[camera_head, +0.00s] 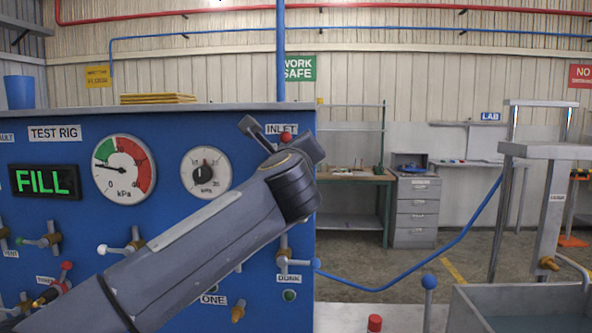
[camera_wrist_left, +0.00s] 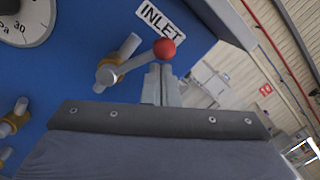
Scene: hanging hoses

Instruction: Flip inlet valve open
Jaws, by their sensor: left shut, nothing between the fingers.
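The inlet valve is on the blue test rig panel (camera_head: 75,140), under the white INLET label (camera_head: 281,129). In the head view its red ball knob (camera_head: 287,137) shows just above my left wrist, which hides the valve body. In the left wrist view a grey lever runs from the brass and grey valve body (camera_wrist_left: 108,73) to the red ball knob (camera_wrist_left: 165,49), near the INLET label (camera_wrist_left: 161,22). My left gripper (camera_wrist_left: 160,70) is shut and empty, its fingertips close under the knob. I cannot tell whether they touch it. My right gripper is not in view.
Other valves with coloured knobs, a pressure gauge (camera_head: 124,168) and a lit FILL display (camera_head: 44,181) are on the panel. A blue hose (camera_head: 400,279) sags from the panel's right edge. A water tank (camera_head: 530,305) stands lower right. My left arm crosses the panel's front.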

